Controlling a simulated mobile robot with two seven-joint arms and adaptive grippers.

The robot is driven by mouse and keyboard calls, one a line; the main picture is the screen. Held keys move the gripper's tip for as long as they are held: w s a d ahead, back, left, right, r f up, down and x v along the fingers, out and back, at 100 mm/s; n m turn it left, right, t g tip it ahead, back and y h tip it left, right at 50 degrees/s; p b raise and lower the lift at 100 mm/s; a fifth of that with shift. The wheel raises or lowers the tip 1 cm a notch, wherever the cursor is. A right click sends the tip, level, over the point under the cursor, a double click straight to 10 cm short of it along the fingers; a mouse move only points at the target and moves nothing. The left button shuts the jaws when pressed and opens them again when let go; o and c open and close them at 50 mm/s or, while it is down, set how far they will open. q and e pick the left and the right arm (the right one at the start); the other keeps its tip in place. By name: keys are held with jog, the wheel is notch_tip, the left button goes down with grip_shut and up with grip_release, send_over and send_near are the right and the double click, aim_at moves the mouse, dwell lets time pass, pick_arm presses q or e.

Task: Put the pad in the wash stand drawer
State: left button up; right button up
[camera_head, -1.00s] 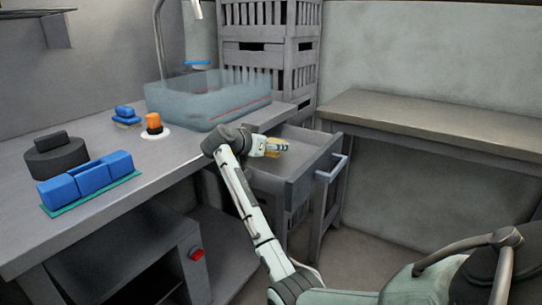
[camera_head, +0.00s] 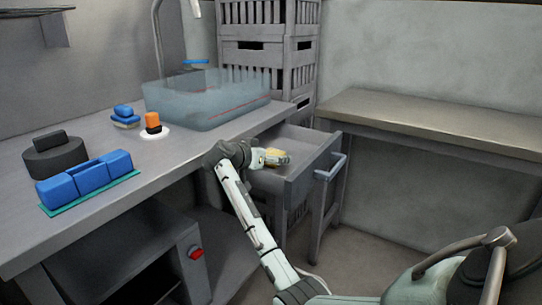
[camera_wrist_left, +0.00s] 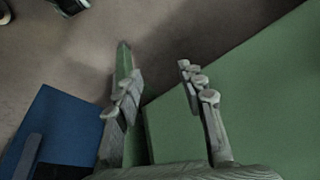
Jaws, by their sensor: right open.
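The wash stand drawer (camera_head: 297,183) stands pulled out, its grey front and handle (camera_head: 331,168) facing right. A small yellowish piece (camera_head: 276,154), which looks like the pad, is inside the drawer area at my right gripper (camera_head: 279,158). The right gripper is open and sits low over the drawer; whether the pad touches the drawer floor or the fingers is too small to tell. My left gripper (camera_wrist_left: 155,84) shows only in the left wrist view, with its fingers apart and no object clearly held.
On the counter (camera_head: 150,177) are a blue caddy (camera_head: 90,178), a dark round pot (camera_head: 55,160), a blue-topped block (camera_head: 124,115) and an orange-topped item (camera_head: 153,122). A translucent basin (camera_head: 205,100) stands behind. The bench (camera_head: 430,122) at right is bare.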

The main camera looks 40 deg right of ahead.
jog(key=shift+a+r, duration=0.15)
jog(key=v, duration=0.2)
jog(key=shift+s+a, duration=0.1)
jog(key=shift+a, duration=0.3)
pick_arm(q)
jog(key=v, duration=0.1)
jog(key=b+v, duration=0.1)
jog(key=v, duration=0.1)
jog(key=shift+s+a+r+b, duration=0.15)
jog(key=shift+a+r+b, duration=0.05)
jog(key=shift+a+b, duration=0.15)
pick_arm(e)
jog(key=s+a, duration=0.3)
jog(key=a, duration=0.8)
jog(key=shift+s+a+r, duration=0.15)
jog(key=shift+s, duration=0.1)
